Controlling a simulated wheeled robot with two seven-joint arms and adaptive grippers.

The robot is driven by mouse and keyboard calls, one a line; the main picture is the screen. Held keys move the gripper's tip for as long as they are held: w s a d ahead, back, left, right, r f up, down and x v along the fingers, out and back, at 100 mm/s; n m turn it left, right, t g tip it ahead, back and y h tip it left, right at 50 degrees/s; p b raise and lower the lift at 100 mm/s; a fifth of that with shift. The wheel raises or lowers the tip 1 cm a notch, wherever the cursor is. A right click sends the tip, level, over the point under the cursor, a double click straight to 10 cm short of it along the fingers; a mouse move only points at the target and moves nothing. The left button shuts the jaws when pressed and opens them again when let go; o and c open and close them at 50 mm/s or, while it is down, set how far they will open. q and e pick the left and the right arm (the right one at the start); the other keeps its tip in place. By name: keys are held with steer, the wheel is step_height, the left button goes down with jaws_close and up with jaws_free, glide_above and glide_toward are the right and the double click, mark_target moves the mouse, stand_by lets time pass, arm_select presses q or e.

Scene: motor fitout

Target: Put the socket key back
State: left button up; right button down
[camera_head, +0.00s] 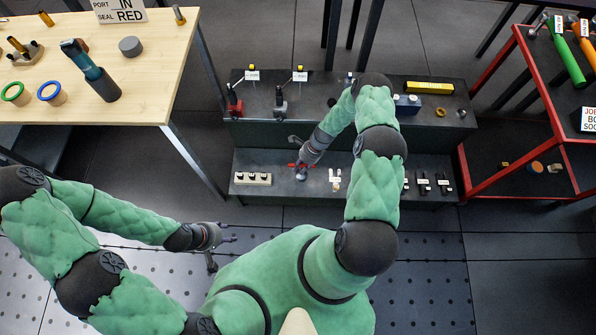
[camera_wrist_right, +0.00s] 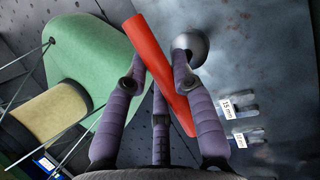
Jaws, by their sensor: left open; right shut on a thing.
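The red bar (camera_wrist_right: 160,75), apparently the socket key's handle, lies slantwise between the fingers of my right gripper (camera_wrist_right: 160,88) in the right wrist view. My right gripper is shut on it. A round grey part (camera_wrist_right: 190,47) shows beside the bar; I cannot tell whether it belongs to the key. In the head view my right gripper (camera_head: 300,168) is low over the lower shelf (camera_head: 280,160), with a bit of red showing at it. The key's lower end is hidden. My left gripper (camera_head: 226,236) is open and empty, well away to the left.
Size labels (camera_wrist_right: 231,107) with grey pieces lie beside the key. The lower shelf also bears a pale block (camera_head: 252,178) to the left and black pieces (camera_head: 423,184) to the right. A wooden table (camera_head: 160,60) stands left, a red-framed rack (camera_head: 555,130) right.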

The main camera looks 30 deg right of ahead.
mark_target(298, 173)
steer(key=shift+w+a+f, duration=0.15)
steer(key=shift+w+f, duration=0.15)
steer(key=f, duration=0.1)
steer(key=f+b, duration=0.2)
steer(key=shift+w+a+f, duration=0.15)
steer(key=shift+w+f, duration=0.1)
steer(key=shift+f, duration=0.15)
steer(key=c, duration=1)
jaws_free()
steer(key=shift+c, duration=0.2)
